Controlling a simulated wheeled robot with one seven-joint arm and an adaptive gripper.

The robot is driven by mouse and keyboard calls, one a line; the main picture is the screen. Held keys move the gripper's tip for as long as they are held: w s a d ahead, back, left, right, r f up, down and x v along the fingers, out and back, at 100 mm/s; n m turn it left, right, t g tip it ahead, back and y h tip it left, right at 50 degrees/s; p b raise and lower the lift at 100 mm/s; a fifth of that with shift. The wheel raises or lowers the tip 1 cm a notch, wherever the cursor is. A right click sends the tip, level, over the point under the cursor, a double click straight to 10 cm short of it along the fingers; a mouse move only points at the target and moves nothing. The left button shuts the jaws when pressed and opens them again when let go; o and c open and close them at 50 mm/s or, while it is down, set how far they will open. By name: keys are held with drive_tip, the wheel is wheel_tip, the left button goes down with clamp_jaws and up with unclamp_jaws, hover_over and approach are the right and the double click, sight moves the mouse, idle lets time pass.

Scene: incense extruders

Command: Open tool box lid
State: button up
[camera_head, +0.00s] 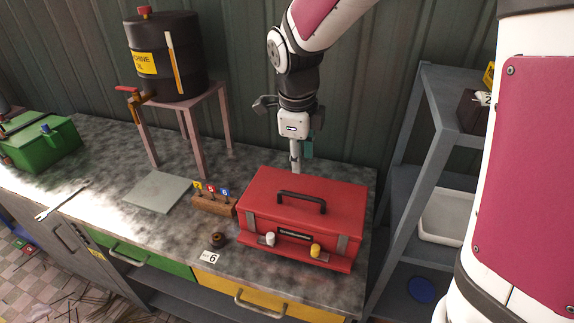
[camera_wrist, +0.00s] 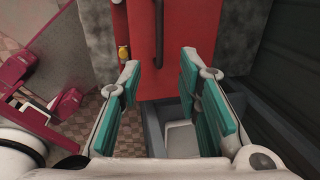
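The red tool box (camera_head: 330,205) stands on the right end of the workbench with its lid shut. A black handle (camera_head: 301,199) lies on the lid. A white knob (camera_head: 270,239) and a yellow knob (camera_head: 315,250) are at its front. My gripper (camera_head: 297,168) is at the back edge of the box in the head view, and its fingers are partly hidden there. In the wrist view my gripper (camera_wrist: 160,62) is open, with teal-padded fingers apart and nothing between them. The red box (camera_wrist: 142,45) and its dark handle (camera_wrist: 186,70) show ahead; contact cannot be told.
A black oil barrel (camera_head: 165,55) stands on a pink stand left of the box. A block with numbered tags (camera_head: 213,202) and a small brown round piece (camera_head: 218,239) sit close by. A grey shelf (camera_head: 425,170) stands right of the bench. A corrugated wall is behind.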

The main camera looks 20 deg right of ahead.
sight(301, 195)
drive_tip(key=f, duration=0.4)
drive_tip(key=w+d+f, duration=0.1)
drive_tip(key=f, duration=0.3)
drive_tip(key=w+f+p, duration=0.1)
drive_tip(key=f, duration=0.4)
drive_tip(key=shift+d, duration=0.2)
clamp_jaws()
